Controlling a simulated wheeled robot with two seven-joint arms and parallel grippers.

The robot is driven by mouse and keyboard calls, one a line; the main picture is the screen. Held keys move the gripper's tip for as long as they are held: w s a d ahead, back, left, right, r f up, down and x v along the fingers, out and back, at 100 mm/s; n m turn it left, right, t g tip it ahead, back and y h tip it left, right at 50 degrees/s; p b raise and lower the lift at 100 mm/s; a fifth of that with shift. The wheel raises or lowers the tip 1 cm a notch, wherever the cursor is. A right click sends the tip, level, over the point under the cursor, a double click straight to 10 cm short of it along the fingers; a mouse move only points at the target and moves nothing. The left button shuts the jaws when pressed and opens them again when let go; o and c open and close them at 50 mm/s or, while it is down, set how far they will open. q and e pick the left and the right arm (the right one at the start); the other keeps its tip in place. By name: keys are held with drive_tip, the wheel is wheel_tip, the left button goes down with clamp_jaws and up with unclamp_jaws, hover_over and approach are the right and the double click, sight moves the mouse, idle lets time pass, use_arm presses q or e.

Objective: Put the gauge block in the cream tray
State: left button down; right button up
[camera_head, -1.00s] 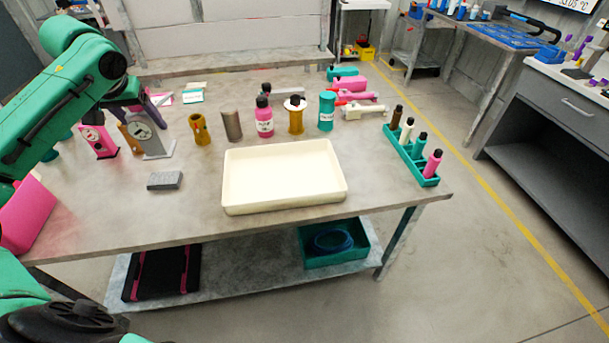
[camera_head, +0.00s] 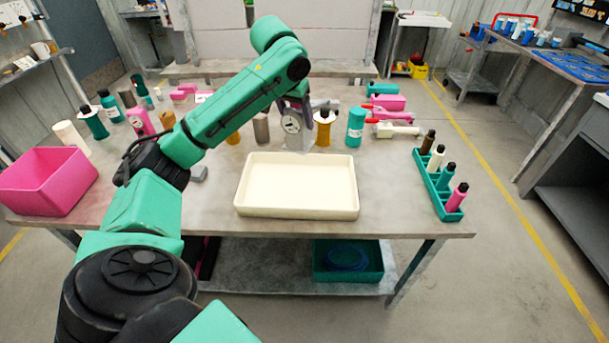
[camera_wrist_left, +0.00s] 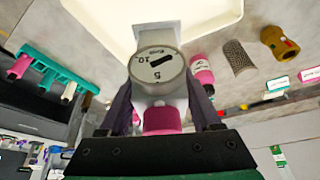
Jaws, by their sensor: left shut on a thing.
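The gauge block, a light grey piece with a round white dial, is in my left gripper (camera_head: 293,101). My right gripper is out of view.
A pink bin (camera_head: 45,185) stands at the left. A green rack of bottles (camera_head: 436,190) is at the right. A grey block (camera_head: 199,174) is partly hidden by my arm.

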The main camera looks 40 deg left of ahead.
use_arm(q)
wheel_tip(320, 180, down, 16)
drive_tip(key=shift+a+r, duration=0.1)
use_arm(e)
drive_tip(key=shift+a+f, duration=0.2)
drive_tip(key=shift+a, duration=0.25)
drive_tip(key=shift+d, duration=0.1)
use_arm(q)
drive_tip(key=shift+c, duration=0.4)
unclamp_jaws()
drive_tip(key=shift+f, duration=0.2)
drive_tip(key=v, duration=1.2)
drive_tip(key=shift+b, duration=0.3)
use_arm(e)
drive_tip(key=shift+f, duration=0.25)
use_arm(q)
drive_tip(key=shift+r, duration=0.1)
